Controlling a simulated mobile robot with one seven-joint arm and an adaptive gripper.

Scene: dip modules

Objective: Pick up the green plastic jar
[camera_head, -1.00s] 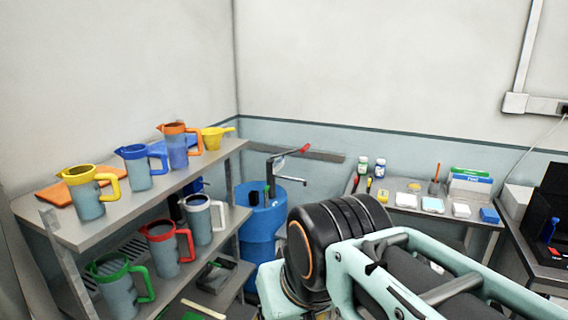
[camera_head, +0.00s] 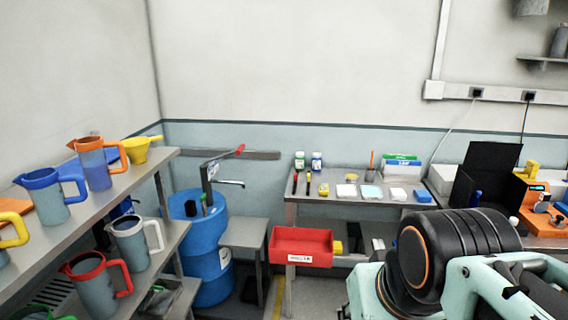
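A small white jar with green on it (camera_head: 299,160) stands upright at the back left of the metal table (camera_head: 345,214) against the far wall. A similar jar with blue on it (camera_head: 317,161) stands close to its right. Both are small in view, so details are hard to make out. A green-rimmed jug at the lower left edge is almost wholly cut off. My arm's links fill the lower right. My gripper is out of view.
A red bin (camera_head: 302,246) hangs at the table's front left. Pads and boxes sit on the table. A blue drum (camera_head: 200,240) with a tap stands left of it. A shelf rack (camera_head: 110,195) with several jugs fills the left. An orange device (camera_head: 545,190) stands right.

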